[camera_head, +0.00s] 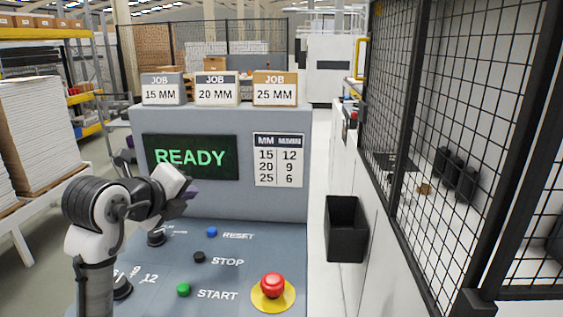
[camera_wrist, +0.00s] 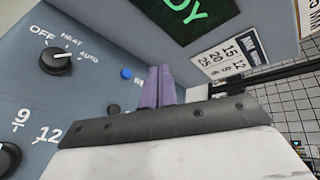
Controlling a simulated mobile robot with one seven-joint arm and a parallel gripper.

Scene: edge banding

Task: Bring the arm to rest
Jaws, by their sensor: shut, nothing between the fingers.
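My gripper (camera_head: 190,190) is at the left of the control console, in front of its upright face and above the sloping panel (camera_head: 240,245). In the wrist view its purple fingers (camera_wrist: 159,86) are together with nothing between them. My white and black arm rises at the left of the head view, bent over towards the console. The gripper appears clear of the panel. The display (camera_head: 190,157) reads READY in green.
The panel has a blue RESET button (camera_head: 212,232), a black STOP button (camera_head: 199,257), a green START button (camera_head: 183,289) and a red mushroom button (camera_head: 272,285). A selector knob (camera_wrist: 55,61) points near AUTO. A black bin (camera_head: 345,228) and mesh fence (camera_head: 440,130) stand right.

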